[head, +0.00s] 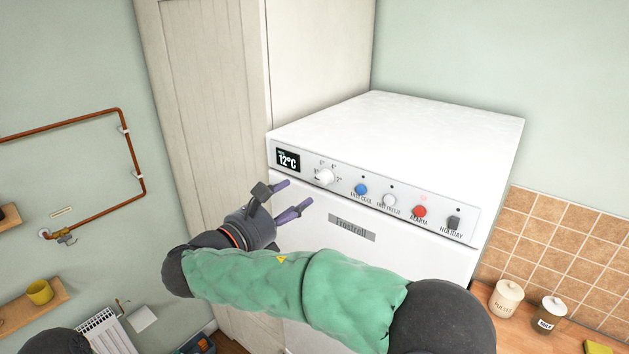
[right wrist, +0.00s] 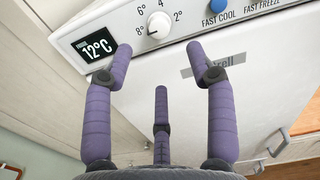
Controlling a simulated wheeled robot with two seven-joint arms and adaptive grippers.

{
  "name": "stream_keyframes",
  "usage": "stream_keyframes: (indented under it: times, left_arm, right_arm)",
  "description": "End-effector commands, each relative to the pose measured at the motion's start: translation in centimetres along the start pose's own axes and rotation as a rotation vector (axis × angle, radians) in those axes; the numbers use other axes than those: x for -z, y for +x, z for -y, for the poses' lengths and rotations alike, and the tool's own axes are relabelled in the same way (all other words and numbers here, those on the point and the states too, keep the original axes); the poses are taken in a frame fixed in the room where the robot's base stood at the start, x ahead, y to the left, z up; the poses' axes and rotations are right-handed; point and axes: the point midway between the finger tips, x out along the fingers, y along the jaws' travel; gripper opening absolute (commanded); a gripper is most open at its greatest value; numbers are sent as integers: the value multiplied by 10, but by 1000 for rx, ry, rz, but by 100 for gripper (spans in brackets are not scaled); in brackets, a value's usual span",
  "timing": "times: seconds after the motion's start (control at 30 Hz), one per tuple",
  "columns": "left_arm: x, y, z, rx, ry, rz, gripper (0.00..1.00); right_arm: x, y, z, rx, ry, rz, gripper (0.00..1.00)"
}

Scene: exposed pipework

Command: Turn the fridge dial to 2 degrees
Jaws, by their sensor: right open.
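The white fridge (head: 400,125) has a front control panel with a round white dial (head: 324,177). The dial also shows in the right wrist view (right wrist: 159,24), with 8°, 6°, 4° and 2° marked around it. Its pointer is too small to read surely. A black display (head: 288,159) left of the dial reads 12°C. My right gripper (head: 293,195) is open and empty, in front of the fridge, below and left of the dial. In the right wrist view its purple fingers (right wrist: 158,52) are spread below the dial, apart from it. My left gripper is out of view.
Right of the dial are a blue button (head: 361,189), a white button (head: 390,200), a red button (head: 419,211) and a dark switch (head: 453,222). A tall pale cupboard (head: 205,100) stands left of the fridge. Jars (head: 506,299) stand on the counter at right.

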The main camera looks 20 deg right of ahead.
Motion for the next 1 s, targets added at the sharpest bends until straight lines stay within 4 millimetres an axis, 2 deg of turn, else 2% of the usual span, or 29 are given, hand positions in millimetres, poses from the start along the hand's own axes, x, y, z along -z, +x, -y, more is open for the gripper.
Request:
stream_keyframes:
  times: [0.2, 0.4, 0.6, 0.9, 0.93, 1.0]
  left_arm:
    - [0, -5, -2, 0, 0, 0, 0]
    - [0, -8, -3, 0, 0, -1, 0]
    - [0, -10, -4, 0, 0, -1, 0]
    - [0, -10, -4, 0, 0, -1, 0]
    - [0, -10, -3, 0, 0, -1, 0]
    - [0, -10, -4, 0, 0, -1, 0]
  right_arm:
    - [0, 42, 1, 3, 0, -2, 56]
    - [0, 71, 0, 2, 0, -2, 56]
    - [1, 85, 0, 0, 0, -2, 56]
    - [1, 87, 0, -1, 1, -2, 56]
    - [1, 87, 0, -1, 1, -2, 53]
    - [1, 87, 0, -1, 1, -2, 34]
